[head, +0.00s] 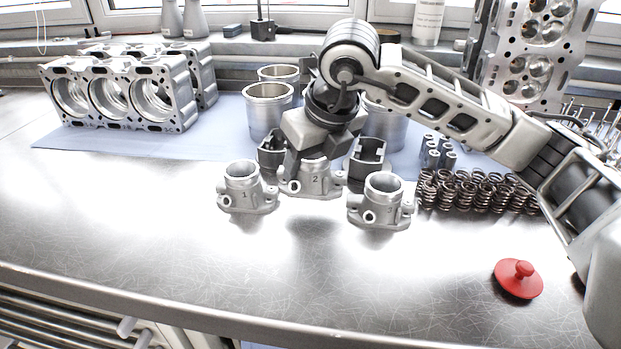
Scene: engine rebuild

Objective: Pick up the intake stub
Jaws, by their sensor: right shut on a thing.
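Three grey metal intake stubs are near the middle of the bench in the head view. The stub marked 1 (244,190) stands at the left and another stub (381,203) stands at the right. The stub marked 2 (315,181) is between them, under my right gripper (308,158). My right gripper points down and is shut on the stub marked 2, covering part of its top. A dark patch on the bench, apart from this stub's base, suggests that it is held a little above the surface. My left gripper is out of view.
An engine block (122,92) stands at the back left on a blue mat (70,143). Metal cylinders (268,112) stand behind my gripper. Several springs (475,192) are at the right, with a red knobbed lid (519,279) nearer the front. The front left bench is clear.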

